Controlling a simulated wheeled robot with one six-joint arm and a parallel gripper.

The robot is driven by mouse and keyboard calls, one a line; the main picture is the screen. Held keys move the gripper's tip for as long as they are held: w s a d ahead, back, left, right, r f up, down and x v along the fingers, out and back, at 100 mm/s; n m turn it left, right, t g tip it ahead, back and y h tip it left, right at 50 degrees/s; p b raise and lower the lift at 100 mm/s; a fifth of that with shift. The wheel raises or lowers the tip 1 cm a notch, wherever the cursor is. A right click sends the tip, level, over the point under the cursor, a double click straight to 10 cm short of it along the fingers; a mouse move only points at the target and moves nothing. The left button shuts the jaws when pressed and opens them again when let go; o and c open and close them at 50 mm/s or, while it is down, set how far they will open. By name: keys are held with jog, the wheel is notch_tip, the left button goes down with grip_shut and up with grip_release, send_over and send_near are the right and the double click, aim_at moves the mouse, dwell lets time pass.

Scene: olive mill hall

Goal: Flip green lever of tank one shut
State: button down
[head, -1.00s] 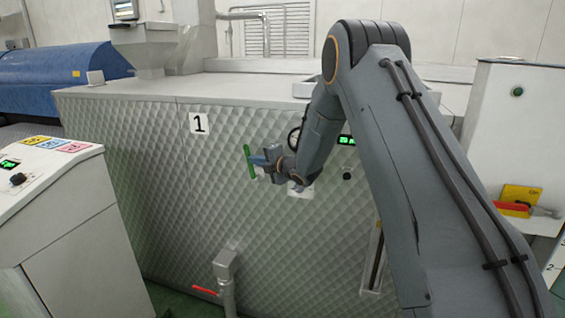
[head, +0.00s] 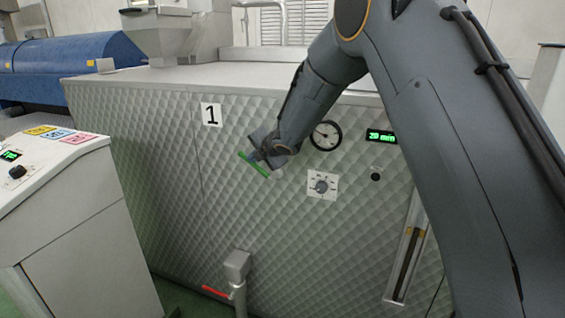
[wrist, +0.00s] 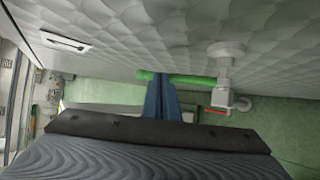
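The green lever (head: 254,164) is on the quilted metal wall of the tank marked 1 (head: 211,115). In the head view it slants from upper left to lower right. My gripper (head: 258,157) is at the lever, with its blue fingers largely hidden by my wrist. In the wrist view the blue fingers (wrist: 162,97) are together, and their tips cross in front of the green lever (wrist: 194,79), which runs sideways behind them. They look to be against the lever rather than around it; contact is hard to confirm.
A red-handled valve (head: 215,292) stands low below the lever. A round gauge (head: 326,135), dial plate (head: 322,186) and green display (head: 381,136) are on the wall to the right. A white control console (head: 65,215) stands at the left.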

jog(key=w+a+f+b, duration=0.1)
jog(key=a+f+b, duration=0.2)
jog(key=b, duration=0.3)
jog(key=shift+a+f, duration=0.4)
jog(key=shift+f, duration=0.55)
jog(key=s+a+r+p, duration=0.2)
jog(key=s+r+p, duration=0.2)
jog(key=r, duration=0.8)
jog(key=shift+s+r+p, duration=0.2)
jog(key=shift+s+p, duration=0.2)
jog(key=shift+s, duration=0.8)
